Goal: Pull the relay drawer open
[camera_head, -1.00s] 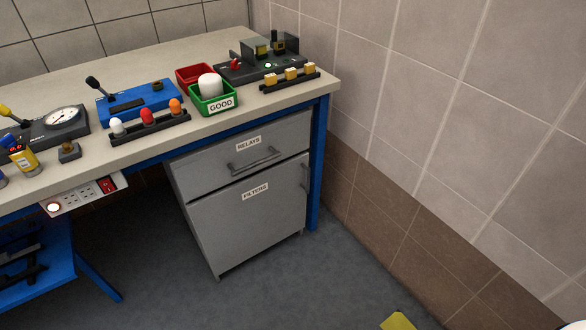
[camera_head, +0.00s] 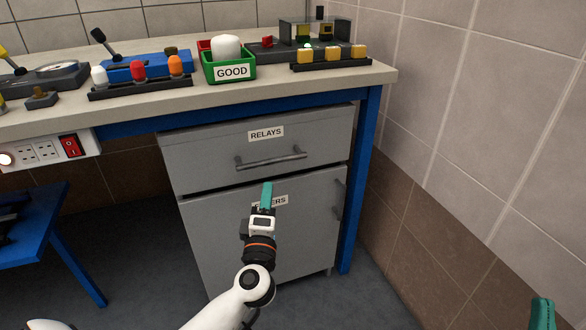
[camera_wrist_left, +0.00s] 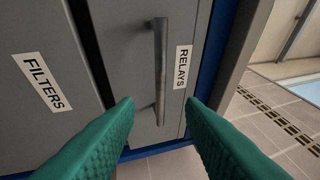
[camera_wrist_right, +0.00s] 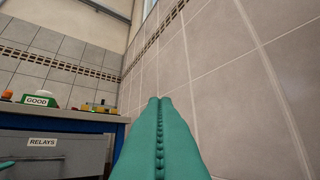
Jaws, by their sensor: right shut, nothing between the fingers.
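The relay drawer (camera_head: 210,155) is the grey upper front of the cabinet, labelled RELAYS, and looks closed. Its grey bar handle (camera_head: 271,161) runs across the front below the label. My left gripper (camera_head: 266,188) is in front of the cabinet, just below the handle in the head view, covering part of the FILTERS label. In the left wrist view its green fingers (camera_wrist_left: 160,108) are apart, with the handle (camera_wrist_left: 160,70) ahead between them and nothing held. My right gripper (camera_head: 543,312) is at the lower right, away from the cabinet. Its fingers (camera_wrist_right: 160,105) are together and empty in the right wrist view.
The FILTERS door (camera_head: 215,235) is below the drawer. The bench top (camera_head: 300,82) overhangs above, with a blue leg (camera_head: 361,180) right of the cabinet. A green GOOD bin (camera_head: 229,71) stands on the bench. A tiled wall (camera_head: 470,130) closes the right side.

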